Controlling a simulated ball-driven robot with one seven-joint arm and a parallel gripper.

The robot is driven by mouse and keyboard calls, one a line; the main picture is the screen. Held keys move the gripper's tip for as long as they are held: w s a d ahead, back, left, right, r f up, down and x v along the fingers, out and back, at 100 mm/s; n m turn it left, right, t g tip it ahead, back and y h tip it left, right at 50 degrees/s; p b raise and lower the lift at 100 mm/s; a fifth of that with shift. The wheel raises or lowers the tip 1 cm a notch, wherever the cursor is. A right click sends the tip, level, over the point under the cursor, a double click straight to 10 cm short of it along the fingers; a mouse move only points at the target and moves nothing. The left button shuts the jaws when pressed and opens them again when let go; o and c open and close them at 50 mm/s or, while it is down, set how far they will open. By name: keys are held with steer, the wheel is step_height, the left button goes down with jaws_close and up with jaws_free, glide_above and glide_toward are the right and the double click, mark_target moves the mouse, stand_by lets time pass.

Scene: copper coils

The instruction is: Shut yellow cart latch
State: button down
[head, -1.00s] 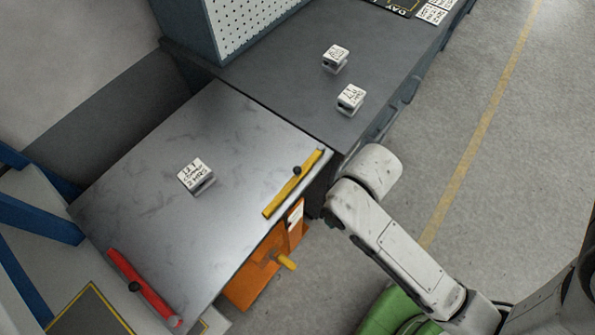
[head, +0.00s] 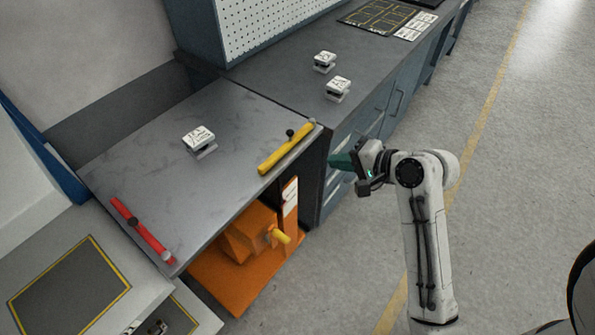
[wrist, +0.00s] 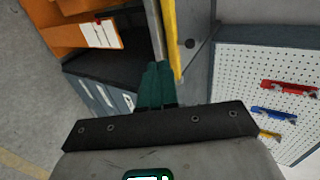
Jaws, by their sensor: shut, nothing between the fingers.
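The yellow latch bar (head: 285,149) lies along the right edge of the grey metal cart top (head: 150,150), with a black knob beside its middle. In the wrist view the yellow bar (wrist: 170,40) runs up from just beyond my fingertips. My gripper (head: 338,161) has green fingers, which are shut and empty.
A red bar (head: 142,230) lies at the cart's left edge. A white labelled block (head: 199,137) sits on the cart top, and two more stand on the dark bench (head: 290,80) behind. An orange unit (head: 240,262) with a yellow knob is below. Open floor lies right.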

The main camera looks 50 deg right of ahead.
stand_by(0.3)
glide_toward(286, 150)
step_height(286, 150, down, 3)
steer(key=w, duration=0.4)
steer(key=shift+w+f+p, duration=0.15)
steer(key=shift+w+p, duration=0.15)
steer(key=shift+w, duration=0.45)
steer(key=shift+w+a, duration=0.1)
steer(key=shift+a, duration=0.05)
